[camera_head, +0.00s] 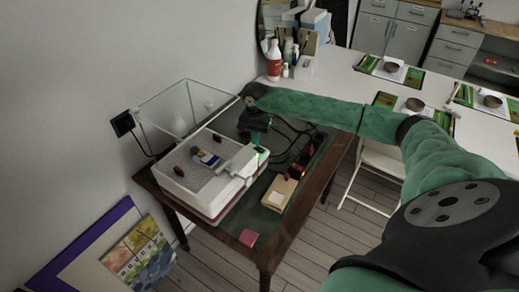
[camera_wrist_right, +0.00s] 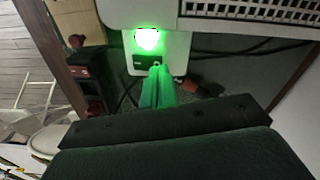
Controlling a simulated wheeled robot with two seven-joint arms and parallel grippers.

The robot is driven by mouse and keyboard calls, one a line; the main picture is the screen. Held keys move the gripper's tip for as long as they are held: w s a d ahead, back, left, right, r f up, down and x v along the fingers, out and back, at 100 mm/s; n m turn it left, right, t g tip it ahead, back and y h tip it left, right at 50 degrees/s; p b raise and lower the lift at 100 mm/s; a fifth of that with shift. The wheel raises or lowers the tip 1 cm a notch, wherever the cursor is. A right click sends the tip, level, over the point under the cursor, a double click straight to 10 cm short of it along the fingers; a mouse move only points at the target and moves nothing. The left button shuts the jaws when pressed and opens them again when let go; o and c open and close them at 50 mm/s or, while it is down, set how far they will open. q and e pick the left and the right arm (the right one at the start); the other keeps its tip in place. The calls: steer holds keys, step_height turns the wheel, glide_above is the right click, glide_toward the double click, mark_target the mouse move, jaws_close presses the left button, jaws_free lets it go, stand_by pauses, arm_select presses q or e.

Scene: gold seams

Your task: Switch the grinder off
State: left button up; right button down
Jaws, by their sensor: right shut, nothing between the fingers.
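The grinder (camera_head: 182,182) is a white box with a grid top and a clear-sided frame at its back, standing on the dark table. In the right wrist view, its white side (camera_wrist_right: 115,12) carries a lit green lamp (camera_wrist_right: 147,40) and, just below, a small black switch panel (camera_wrist_right: 141,62). My right gripper (camera_head: 256,138) is shut and empty at the grinder's right side. Its fingertips (camera_wrist_right: 157,72) are at the right end of the switch panel; I cannot tell whether they touch it. The fingers hide part of the panel. My left gripper is not in view.
A tan block (camera_head: 279,193) and a dark red-and-black device (camera_head: 300,165) lie right of the grinder, with black cables behind. A pink piece (camera_head: 249,238) is at the table's front edge. A white table (camera_head: 340,85) with bottles stands behind.

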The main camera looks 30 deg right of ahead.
steer(key=shift+f+b, duration=0.75)
steer(key=shift+f, duration=0.2)
stand_by(0.6)
steer(key=shift+r, duration=0.25)
steer(key=shift+r, duration=0.45)
stand_by(0.5)
